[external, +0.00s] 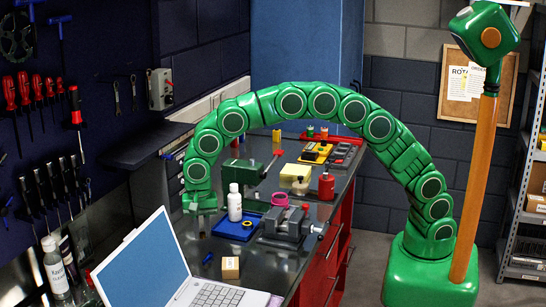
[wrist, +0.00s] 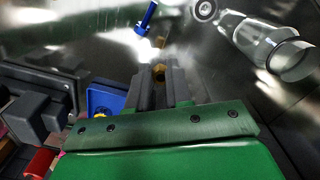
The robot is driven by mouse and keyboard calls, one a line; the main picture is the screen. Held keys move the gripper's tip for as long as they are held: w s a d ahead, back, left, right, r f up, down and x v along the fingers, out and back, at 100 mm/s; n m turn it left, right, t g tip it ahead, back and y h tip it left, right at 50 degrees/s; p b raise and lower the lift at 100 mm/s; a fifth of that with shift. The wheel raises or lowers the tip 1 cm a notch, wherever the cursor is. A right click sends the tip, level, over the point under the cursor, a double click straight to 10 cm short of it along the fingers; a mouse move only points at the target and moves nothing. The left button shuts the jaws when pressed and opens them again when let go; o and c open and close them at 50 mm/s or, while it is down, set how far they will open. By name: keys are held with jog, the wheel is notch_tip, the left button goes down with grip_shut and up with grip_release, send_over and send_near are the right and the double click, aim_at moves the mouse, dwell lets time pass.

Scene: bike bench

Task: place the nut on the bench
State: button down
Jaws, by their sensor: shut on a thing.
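My gripper (wrist: 161,84) is shut on a small brass-coloured nut (wrist: 159,68), which shows between the fingertips in the wrist view. The fingers partly hide the nut. In the external view my gripper (external: 199,225) points down over the left side of the dark bench (external: 262,266), left of the white bottle. The nut cannot be made out there. The bench's shiny grey surface also shows beyond the fingertips in the wrist view (wrist: 205,75). I cannot tell the exact gap between nut and bench.
A blue tray (external: 219,229), a white bottle (external: 235,208) and a grey vise (external: 283,230) are right of my gripper. A blue-handled tool (external: 207,258), a small box (external: 230,267) and a laptop (external: 150,264) lie nearer. A clear jar (wrist: 262,45) lies upper right in the wrist view.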

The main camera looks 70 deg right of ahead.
aim_at(200, 251)
jog(key=shift+w+a+f, duration=0.2)
jog(key=shift+w+f, duration=0.25)
jog(key=shift+f, duration=1.6)
jog(key=shift+f, duration=0.15)
jog(key=c, duration=1.1)
grip_release()
jog(key=shift+o, duration=0.2)
notch_tip(200, 251, up, 12)
